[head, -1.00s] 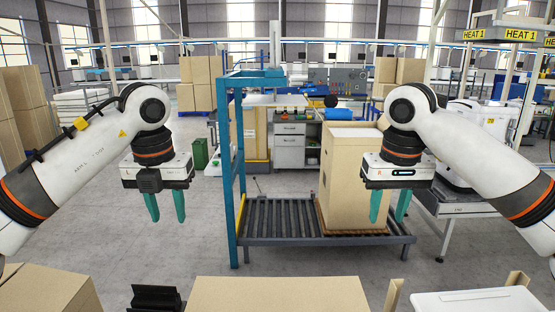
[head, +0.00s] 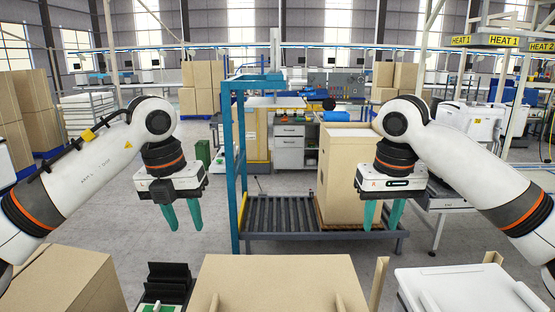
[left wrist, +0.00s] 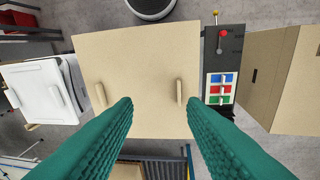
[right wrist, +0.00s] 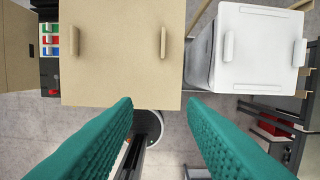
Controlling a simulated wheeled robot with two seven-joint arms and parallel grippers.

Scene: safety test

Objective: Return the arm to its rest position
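My left arm (head: 85,180) comes in from the left and bends down at the wrist. Its left gripper (head: 182,217) hangs pointing down with two green fingers apart and nothing between them. My right arm (head: 470,170) mirrors it from the right. Its right gripper (head: 382,216) also points down, its green fingers apart and empty, in front of a tall cardboard box. The wrist views show the left gripper's fingers (left wrist: 158,105) and the right gripper's fingers (right wrist: 160,103) wide apart, touching nothing.
A tan box with two handles (head: 275,275) lies close in front, between a black holder with coloured blocks (head: 168,283) and a white lidded bin (head: 465,290). Another cardboard box (head: 65,280) is at left. Behind stand a roller conveyor (head: 285,217), its blue frame (head: 235,180) and the tall box (head: 340,165).

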